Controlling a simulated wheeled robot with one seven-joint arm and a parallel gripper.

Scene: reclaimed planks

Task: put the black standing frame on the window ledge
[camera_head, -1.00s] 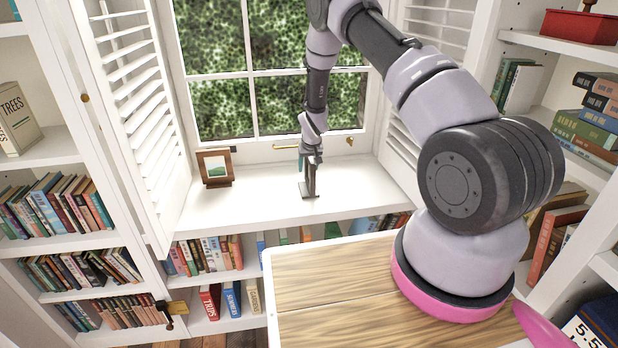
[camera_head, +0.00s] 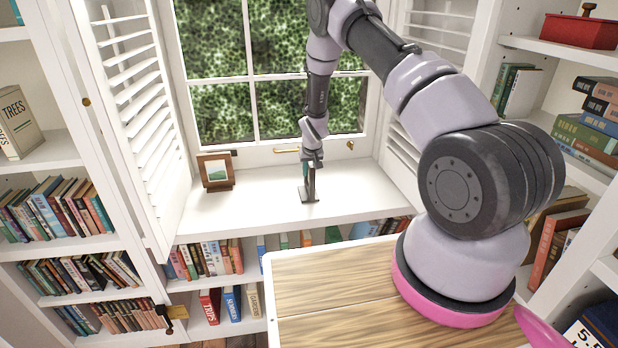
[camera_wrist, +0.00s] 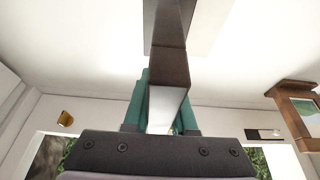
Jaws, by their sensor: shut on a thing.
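The black standing frame (camera_head: 309,188) is seen nearly edge-on in the head view. It is upright over the middle of the white window ledge (camera_head: 258,205), with its foot at or very close to the ledge surface; I cannot tell for sure whether it touches. My gripper (camera_head: 312,163) is above it, shut on its upper part. In the wrist view, the teal fingers of my gripper (camera_wrist: 163,108) are on both sides of the dark frame (camera_wrist: 168,60). The frame's picture side is not visible.
A brown wooden picture frame (camera_head: 216,172) stands on the ledge to the left; it also shows in the wrist view (camera_wrist: 297,112). A louvred shutter (camera_head: 140,120) borders the ledge at left. The ledge is clear between the two frames. Bookshelves flank the window.

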